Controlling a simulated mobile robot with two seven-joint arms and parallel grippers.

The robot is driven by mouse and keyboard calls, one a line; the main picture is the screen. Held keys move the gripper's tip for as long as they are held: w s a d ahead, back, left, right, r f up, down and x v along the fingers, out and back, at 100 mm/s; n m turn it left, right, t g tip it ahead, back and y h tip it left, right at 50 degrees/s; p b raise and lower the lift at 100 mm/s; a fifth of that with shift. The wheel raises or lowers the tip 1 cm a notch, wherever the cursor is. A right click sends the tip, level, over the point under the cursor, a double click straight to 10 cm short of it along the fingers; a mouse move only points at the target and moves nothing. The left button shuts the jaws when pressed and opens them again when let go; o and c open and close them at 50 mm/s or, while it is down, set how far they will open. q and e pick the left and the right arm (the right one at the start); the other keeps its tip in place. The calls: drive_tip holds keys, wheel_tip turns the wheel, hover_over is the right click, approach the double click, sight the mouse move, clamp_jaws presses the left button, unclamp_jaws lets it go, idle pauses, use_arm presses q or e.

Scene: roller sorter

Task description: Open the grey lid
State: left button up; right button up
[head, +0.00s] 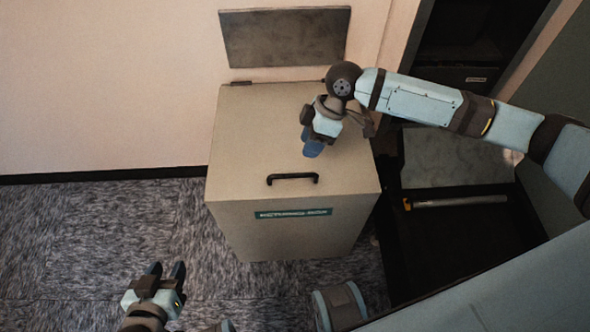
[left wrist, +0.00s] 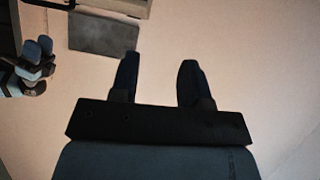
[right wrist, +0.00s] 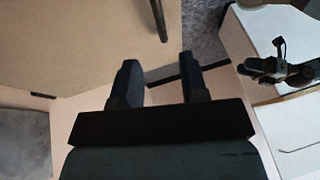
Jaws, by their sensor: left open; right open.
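The grey-beige lid (head: 250,130) lies flat and closed on the box, with a black handle (head: 292,179) near its front edge. Hinges show along its back edge. My right gripper (head: 313,149) is open above the lid, behind and slightly right of the handle, apart from it. In the right wrist view the open fingers (right wrist: 160,85) have nothing between them; a pale lid-like surface fills the upper left. My left gripper (head: 166,270) is open over the carpet, left of the box and in front of it. The left wrist view shows its fingers (left wrist: 158,80) empty.
The box front bears a green label (head: 293,213). A dark grey panel (head: 285,37) is on the wall behind the box. A dark unit with a grey surface (head: 455,160) stands close on the right. Carpet (head: 100,230) is clear on the left.

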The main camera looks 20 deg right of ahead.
drive_tip(key=b, duration=0.2)
hover_over(295, 170)
drive_tip(key=s+a, duration=0.1)
drive_tip(key=s, duration=0.2)
wheel_tip(295, 170, down, 9)
drive_tip(key=shift+s+r, duration=0.1)
drive_tip(key=shift+s, duration=0.05)
drive_tip(key=shift+c, duration=0.4)
clamp_jaws()
